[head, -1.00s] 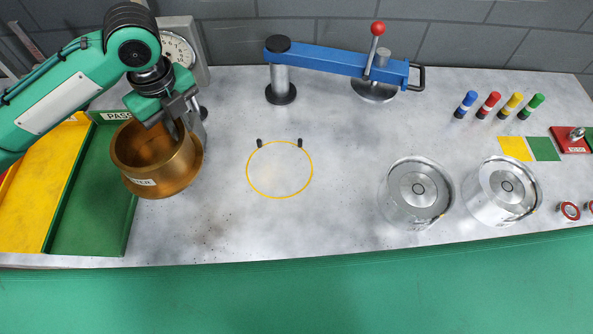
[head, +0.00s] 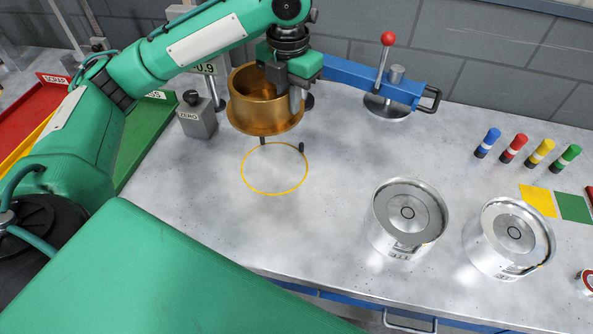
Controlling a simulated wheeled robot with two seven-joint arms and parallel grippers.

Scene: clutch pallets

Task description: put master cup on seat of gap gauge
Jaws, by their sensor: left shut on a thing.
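The master cup, a bronze flanged cup (head: 250,107), hangs upright from my left gripper (head: 288,88). The gripper is shut on the right side of its wall, one finger inside and one outside. The cup is behind and slightly above a yellow ring (head: 245,171) marked on the bench, with two short black pins at the ring's back edge. Behind and to the right is a blue arm (head: 350,79) with a red-knobbed lever over a round metal plate (head: 387,106). I cannot tell for sure which is the gap gauge's seat. My right gripper is out of view.
Two silver cups (head: 408,218) (head: 508,237) stand at the right front. A grey ZERO block (head: 197,118) is left of the cup. Green and red trays (head: 40,104) lie at left. The bench inside the ring is bare.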

